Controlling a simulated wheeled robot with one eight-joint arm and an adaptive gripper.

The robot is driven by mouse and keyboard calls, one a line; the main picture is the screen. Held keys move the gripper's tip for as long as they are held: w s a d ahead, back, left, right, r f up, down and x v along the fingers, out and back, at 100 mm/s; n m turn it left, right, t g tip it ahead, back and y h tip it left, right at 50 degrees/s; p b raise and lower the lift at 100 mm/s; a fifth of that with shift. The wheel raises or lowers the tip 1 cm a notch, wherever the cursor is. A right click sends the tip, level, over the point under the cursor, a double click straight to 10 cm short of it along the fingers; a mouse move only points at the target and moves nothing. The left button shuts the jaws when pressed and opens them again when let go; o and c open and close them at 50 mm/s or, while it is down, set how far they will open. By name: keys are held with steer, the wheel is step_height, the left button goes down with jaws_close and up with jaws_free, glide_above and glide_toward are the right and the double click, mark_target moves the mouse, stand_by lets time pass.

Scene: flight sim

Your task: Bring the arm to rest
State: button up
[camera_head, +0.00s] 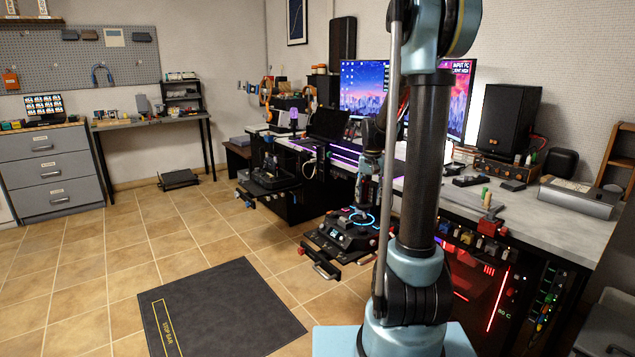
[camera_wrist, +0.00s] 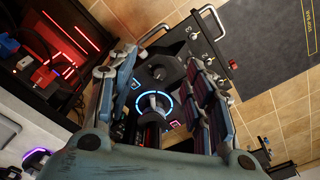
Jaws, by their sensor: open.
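My gripper (camera_wrist: 163,66) is open in the wrist view, its two fingers apart on either side of a dark joystick (camera_wrist: 158,70). A glowing blue ring (camera_wrist: 153,103) surrounds the joystick's base. Nothing is visibly clamped between the fingers, though I cannot tell whether either one touches the stick. In the head view my arm (camera_head: 425,160) stands tall in the foreground and hides part of the desk. The joystick unit (camera_head: 345,236) with its blue ring sits on a pull-out shelf at the desk's front, with the gripper end just above it.
The desk (camera_head: 560,207) carries monitors (camera_head: 362,85), a speaker (camera_head: 507,120) and small items close to the arm. A lit computer case (camera_head: 480,285) is below. A dark floor mat (camera_head: 220,305) lies on open tiles to the left. Grey drawers (camera_head: 52,170) stand far left.

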steer(key=s+r+n, duration=0.2)
steer(key=s+r, duration=0.1)
steer(key=s, duration=1.6)
steer(key=s+f, duration=0.3)
steer(key=s, duration=0.4)
steer(key=s+f+n+t, duration=0.1)
steer(key=s+f, duration=0.3)
steer(key=s, duration=0.3)
steer(key=shift+t, duration=0.3)
steer(key=shift+s+a, duration=0.1)
